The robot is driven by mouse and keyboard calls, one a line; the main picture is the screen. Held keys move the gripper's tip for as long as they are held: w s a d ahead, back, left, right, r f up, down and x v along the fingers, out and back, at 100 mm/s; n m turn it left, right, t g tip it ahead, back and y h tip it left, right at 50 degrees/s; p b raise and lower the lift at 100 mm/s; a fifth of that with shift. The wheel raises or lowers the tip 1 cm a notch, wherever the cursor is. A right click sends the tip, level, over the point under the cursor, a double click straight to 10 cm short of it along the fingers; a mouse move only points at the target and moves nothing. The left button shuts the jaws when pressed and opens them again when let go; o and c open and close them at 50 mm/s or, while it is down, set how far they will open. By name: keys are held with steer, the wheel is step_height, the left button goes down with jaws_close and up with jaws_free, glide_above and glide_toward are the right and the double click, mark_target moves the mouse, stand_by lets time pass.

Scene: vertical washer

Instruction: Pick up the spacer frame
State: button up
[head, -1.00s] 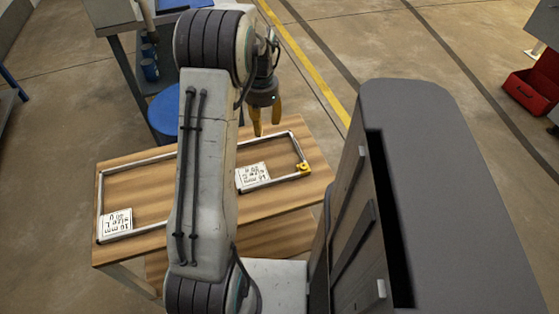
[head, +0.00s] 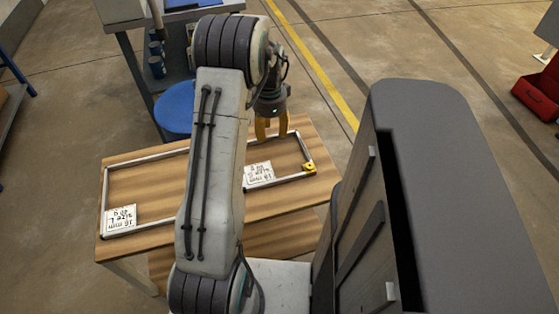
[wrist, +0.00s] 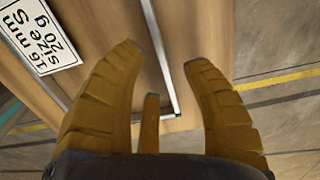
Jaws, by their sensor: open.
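A thin silver spacer frame (head: 303,147) lies flat on the wooden table top, with a yellow piece (head: 309,168) at its near right corner. A label (head: 258,175) lies by its near side; in the wrist view this label (wrist: 38,35) reads 16 mm, size S, 20 g. Silver bars (head: 104,190) also show at the left, with a size L label (head: 122,217); my arm hides the middle, so I cannot tell how they join. My gripper (head: 272,135) is open and empty over the far side. In the wrist view a frame bar (wrist: 160,50) runs between the spread fingers.
The wooden table (head: 150,185) stands before me. A blue round stool (head: 174,115) and a grey bench with blue cups (head: 157,66) stand behind it. A grey cabinet-like body (head: 440,200) fills the right. A red box (head: 537,97) lies on the floor far right.

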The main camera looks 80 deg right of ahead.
steer(key=shift+f, duration=1.35)
jaws_close()
